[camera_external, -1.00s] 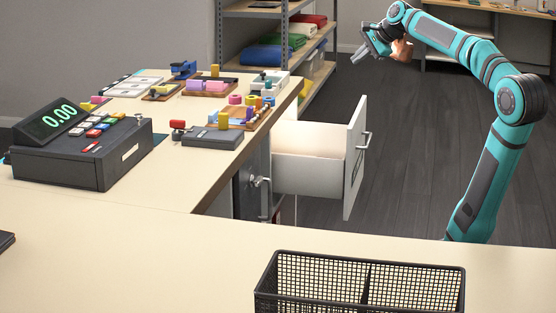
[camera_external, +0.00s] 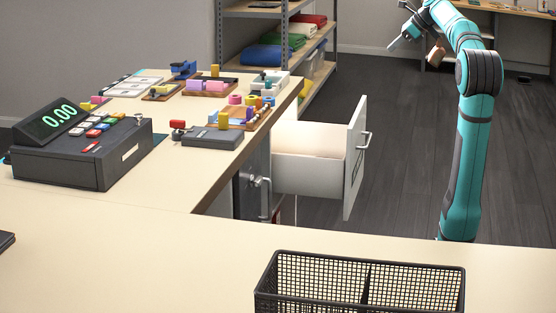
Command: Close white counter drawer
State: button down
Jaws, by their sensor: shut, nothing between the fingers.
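The white counter drawer (camera_external: 308,174) stands pulled out of the counter's right side. Its white front panel (camera_external: 353,165) carries a metal bar handle (camera_external: 363,150) on the outer face. My gripper (camera_external: 398,38) is at the upper right, above and beyond the drawer and well apart from it. It is shut with nothing in it. The far part of my wrist is cut by the top edge of the picture.
The counter (camera_external: 160,220) holds a cash register (camera_external: 85,150), a small dark box (camera_external: 212,138) and several colourful small items. A black mesh basket (camera_external: 360,285) stands in front. A shelf (camera_external: 262,45) with folded cloths is behind.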

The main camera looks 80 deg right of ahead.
aim_at(285, 159)
notch_tip(285, 159, down, 37)
jog(key=shift+m, duration=0.3)
jog(key=shift+w+d+r+x, duration=0.1)
jog(key=shift+w+r+x, duration=0.15)
jog(key=shift+x, duration=1.9)
jog(key=shift+w+d+r+x, duration=0.1)
jog(key=shift+w+r+x, duration=0.1)
jog(key=shift+x, duration=1.95)
jog(key=shift+w+d+r+x, duration=0.1)
jog(key=shift+w+r+x, duration=0.15)
jog(key=shift+x, duration=1.85)
jog(key=w, duration=2.5)
jog(key=shift+w, duration=0.2)
jog(key=shift+w+r, duration=0.1)
jog(key=shift+w, duration=0.55)
jog(key=shift+w+r, duration=0.1)
